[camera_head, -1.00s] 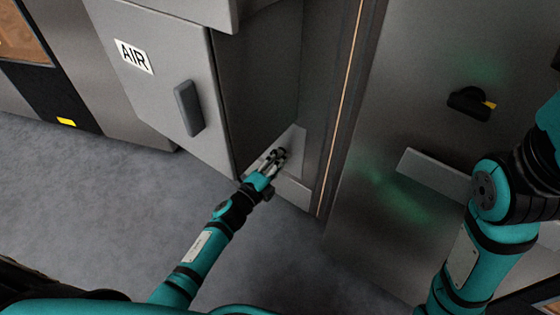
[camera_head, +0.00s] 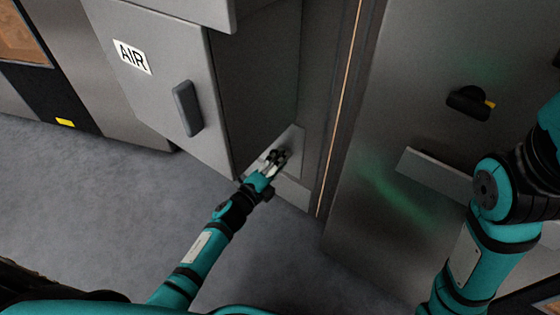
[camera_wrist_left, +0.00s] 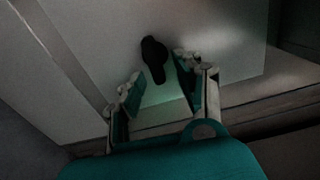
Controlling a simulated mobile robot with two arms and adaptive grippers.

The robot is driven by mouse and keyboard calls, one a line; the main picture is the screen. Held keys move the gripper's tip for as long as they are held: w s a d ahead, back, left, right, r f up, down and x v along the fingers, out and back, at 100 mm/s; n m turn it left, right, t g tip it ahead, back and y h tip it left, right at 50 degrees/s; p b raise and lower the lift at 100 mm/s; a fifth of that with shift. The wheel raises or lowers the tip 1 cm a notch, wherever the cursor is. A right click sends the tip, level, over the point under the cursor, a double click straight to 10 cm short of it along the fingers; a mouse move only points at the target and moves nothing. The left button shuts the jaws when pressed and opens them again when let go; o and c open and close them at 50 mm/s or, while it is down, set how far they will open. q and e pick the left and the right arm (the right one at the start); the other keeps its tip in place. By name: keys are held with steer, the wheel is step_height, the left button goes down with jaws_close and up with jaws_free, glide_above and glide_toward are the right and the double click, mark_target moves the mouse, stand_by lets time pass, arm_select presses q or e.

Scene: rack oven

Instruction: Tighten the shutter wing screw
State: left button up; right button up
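The shutter wing screw (camera_wrist_left: 154,58) shows in the left wrist view as a small black piece with a rounded head and a narrower lower end, standing out from a pale metal panel (camera_wrist_left: 90,70). My left gripper (camera_wrist_left: 158,85) is open, with one finger to each side below the screw. The screw's lower end reaches toward the gap between the fingertips; I cannot tell whether either finger touches it. In the head view the left gripper (camera_head: 277,158) is at the panel low in the recess and hides most of the screw. My right gripper is not in view.
A grey cabinet (camera_head: 170,75) with an AIR label (camera_head: 133,57) and a dark handle (camera_head: 187,108) stands left of the recess. To the right is a steel door (camera_head: 400,110) with a black latch (camera_head: 469,102). The grey floor (camera_head: 90,200) is clear.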

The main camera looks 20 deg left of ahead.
arm_select(q)
steer(key=shift+s, duration=0.1)
steer(key=v, duration=1.1)
steer(key=shift+s+a, duration=0.15)
steer(key=shift+s, duration=0.25)
